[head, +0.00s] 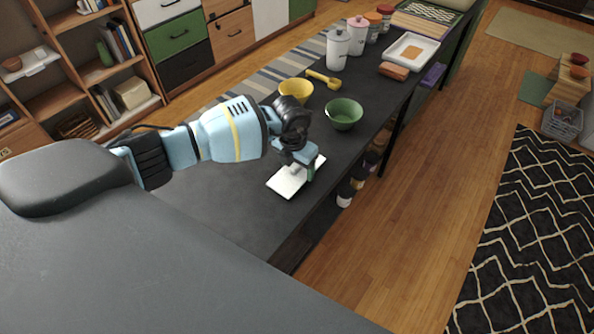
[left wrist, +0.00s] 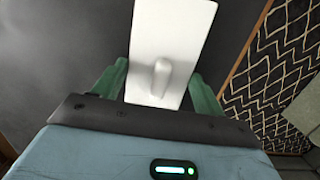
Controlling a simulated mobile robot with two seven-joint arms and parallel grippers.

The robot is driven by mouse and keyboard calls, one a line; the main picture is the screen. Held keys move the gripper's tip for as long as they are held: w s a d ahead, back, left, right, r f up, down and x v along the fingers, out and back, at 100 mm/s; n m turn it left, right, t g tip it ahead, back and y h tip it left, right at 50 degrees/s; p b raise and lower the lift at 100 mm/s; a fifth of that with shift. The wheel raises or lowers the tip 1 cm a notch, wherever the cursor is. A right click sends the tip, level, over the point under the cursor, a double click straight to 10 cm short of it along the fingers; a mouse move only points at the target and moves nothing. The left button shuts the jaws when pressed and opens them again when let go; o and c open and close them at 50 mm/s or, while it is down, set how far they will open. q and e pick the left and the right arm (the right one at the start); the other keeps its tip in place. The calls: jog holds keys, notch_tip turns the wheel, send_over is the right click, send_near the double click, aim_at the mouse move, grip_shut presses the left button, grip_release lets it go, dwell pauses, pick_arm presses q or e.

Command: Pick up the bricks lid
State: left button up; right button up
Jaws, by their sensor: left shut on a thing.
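The bricks lid appears to be the white rectangular plate (head: 287,184) with a raised handle, near the close right edge of the dark table in the head view. In the left wrist view the white lid (left wrist: 172,30) lies between my green fingers, its knob-like handle facing the camera. My left gripper (head: 299,170) is shut on the lid, with one finger on each side in the left wrist view (left wrist: 160,85). I cannot tell whether the lid touches the table or is lifted. My right gripper is not in view.
On the dark table (head: 225,205), a green bowl (head: 343,116) and a yellow bowl (head: 296,91) stand beyond my gripper. A yellow utensil (head: 323,79), white canisters (head: 337,48) and a white tray (head: 408,55) are farther back. Jars (head: 346,193) stand below the table's right edge.

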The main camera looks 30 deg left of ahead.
aim_at(299, 167)
pick_arm(q)
jog(key=shift+c, duration=0.6)
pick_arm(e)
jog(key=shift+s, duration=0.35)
pick_arm(q)
jog(key=shift+r, duration=0.1)
jog(key=shift+r, duration=0.5)
jog(key=r, duration=0.2)
jog(key=shift+s+d+r, duration=0.25)
jog(key=shift+d+r, duration=0.05)
jog(key=shift+d, duration=0.1)
jog(key=s+d+r, duration=0.1)
jog(key=s+d, duration=0.8)
jog(key=d, duration=0.2)
jog(key=shift+s+d+r, duration=0.15)
jog(key=shift+s+d, duration=0.2)
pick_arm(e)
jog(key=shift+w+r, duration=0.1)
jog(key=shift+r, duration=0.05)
